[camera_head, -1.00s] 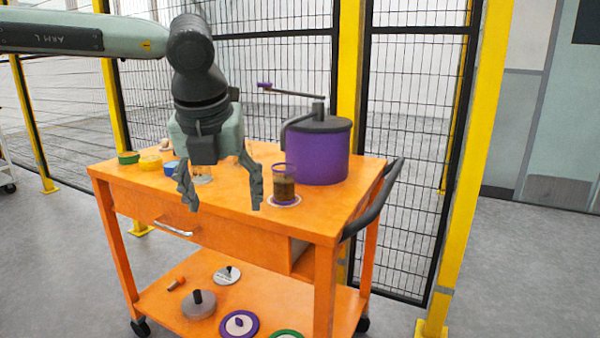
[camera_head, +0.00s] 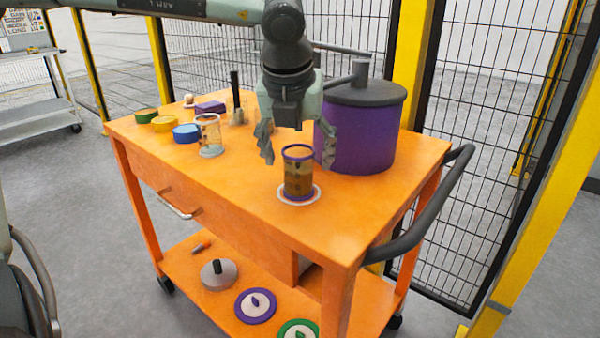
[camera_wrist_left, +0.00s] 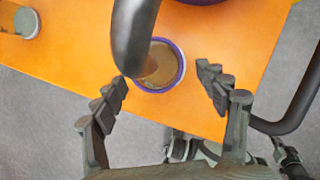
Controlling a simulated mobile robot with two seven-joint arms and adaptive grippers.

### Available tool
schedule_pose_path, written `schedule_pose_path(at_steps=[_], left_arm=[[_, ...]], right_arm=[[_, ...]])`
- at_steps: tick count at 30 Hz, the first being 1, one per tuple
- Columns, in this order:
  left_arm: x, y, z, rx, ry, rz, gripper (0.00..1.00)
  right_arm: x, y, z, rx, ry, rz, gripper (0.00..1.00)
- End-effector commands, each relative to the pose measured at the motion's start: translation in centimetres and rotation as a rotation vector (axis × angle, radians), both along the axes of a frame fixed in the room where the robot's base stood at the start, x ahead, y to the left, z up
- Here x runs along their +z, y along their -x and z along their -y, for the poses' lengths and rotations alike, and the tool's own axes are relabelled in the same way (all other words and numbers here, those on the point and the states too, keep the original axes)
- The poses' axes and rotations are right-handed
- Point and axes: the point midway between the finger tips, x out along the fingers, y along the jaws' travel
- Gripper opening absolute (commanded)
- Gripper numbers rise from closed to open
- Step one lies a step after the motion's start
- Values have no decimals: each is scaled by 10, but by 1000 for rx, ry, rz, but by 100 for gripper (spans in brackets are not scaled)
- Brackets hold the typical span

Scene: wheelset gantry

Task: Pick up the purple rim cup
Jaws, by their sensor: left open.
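The purple rim cup (camera_head: 298,174) is clear with brown contents. It stands upright on a white, purple-ringed disc (camera_head: 299,199) near the front right of the orange cart top. My left gripper (camera_head: 298,160) is open and empty; its fingers show on either side behind the cup in the head view. In the left wrist view, the cup (camera_wrist_left: 163,67) lies between and just beyond the open fingertips (camera_wrist_left: 163,78). A dark curved spout (camera_wrist_left: 132,38) covers the cup's left part there. I cannot tell whether any finger touches the cup.
A purple drum (camera_head: 362,135) with a grey lid and crank stands right behind the cup. Another clear cup (camera_head: 209,136), a blue (camera_head: 186,133), a yellow (camera_head: 164,123) and a green container (camera_head: 146,115) stand left. A black handle (camera_head: 430,215) edges the cart. The front left top is clear.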

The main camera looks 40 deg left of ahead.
Motion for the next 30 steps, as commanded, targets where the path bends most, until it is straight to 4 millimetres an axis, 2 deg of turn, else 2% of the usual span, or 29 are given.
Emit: schedule_pose_path(at_steps=[6,16,30], left_arm=[[-28,-11,-9,2,0,-4,73],[-34,-14,-10,1,2,1,72],[-34,-14,-10,1,0,0,14]], right_arm=[[-14,-1,-1,1,-9,-7,0],[-17,-1,-1,1,-10,-7,0],[-17,-1,-1,0,-9,-7,0]])
